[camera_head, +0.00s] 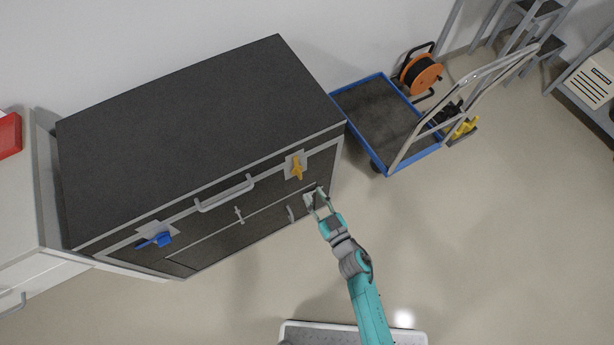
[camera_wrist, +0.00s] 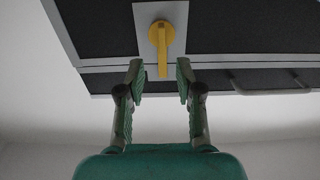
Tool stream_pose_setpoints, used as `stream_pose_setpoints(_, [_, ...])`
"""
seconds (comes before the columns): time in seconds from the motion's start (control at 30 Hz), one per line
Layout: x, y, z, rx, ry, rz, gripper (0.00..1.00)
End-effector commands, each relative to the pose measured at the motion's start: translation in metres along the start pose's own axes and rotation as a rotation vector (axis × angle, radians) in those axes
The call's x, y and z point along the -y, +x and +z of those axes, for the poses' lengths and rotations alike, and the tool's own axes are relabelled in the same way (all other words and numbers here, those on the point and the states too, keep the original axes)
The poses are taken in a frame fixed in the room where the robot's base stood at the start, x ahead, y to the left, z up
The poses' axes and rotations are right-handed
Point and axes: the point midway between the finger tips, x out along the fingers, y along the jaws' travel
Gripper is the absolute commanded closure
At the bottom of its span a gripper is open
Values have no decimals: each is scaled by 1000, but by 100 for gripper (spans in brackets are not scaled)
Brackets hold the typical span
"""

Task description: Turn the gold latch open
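The gold latch (camera_head: 297,168) is a yellow handle on a light plate at the right end of the dark cabinet's front (camera_head: 200,240). In the wrist view the gold latch (camera_wrist: 162,45) has a round hub at the top, with its lever hanging straight down. My gripper (camera_head: 317,200) is in front of the cabinet, a little below and right of the latch. In the wrist view my open gripper (camera_wrist: 160,75) has one finger on each side of the lever's lower end. Gaps show on both sides, and I see no contact.
A blue latch (camera_head: 158,240) sits at the cabinet's left end. A grey bar handle (camera_head: 225,194) lies between the latches, with smaller handles below. A blue-edged cart (camera_head: 375,115) stands right of the cabinet, with an orange cable reel (camera_head: 421,75) behind it. The floor in front is clear.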

Motion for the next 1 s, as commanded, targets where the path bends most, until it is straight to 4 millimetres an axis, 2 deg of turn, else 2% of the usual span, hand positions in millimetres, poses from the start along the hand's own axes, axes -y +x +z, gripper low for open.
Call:
stream_pose_setpoints(0.03, [0, 11, -1, -2, -1, -3, 65])
stream_pose_setpoints(0.2, [0, 40, -1, -2, -1, -2, 65])
stream_pose_setpoints(0.4, [0, 63, 0, 0, -1, 0, 65])
stream_pose_setpoints(0.57, [0, 71, 0, 0, 0, 0, 65])
stream_pose_setpoints(0.83, [0, 72, 0, 0, 0, 0, 65])
stream_pose_setpoints(0.87, [0, 72, 0, 0, 0, 0, 70])
stream_pose_setpoints(0.9, [0, 72, 0, 0, 0, 0, 80])
stream_pose_setpoints(1.0, [0, 72, 0, 0, 0, 0, 100])
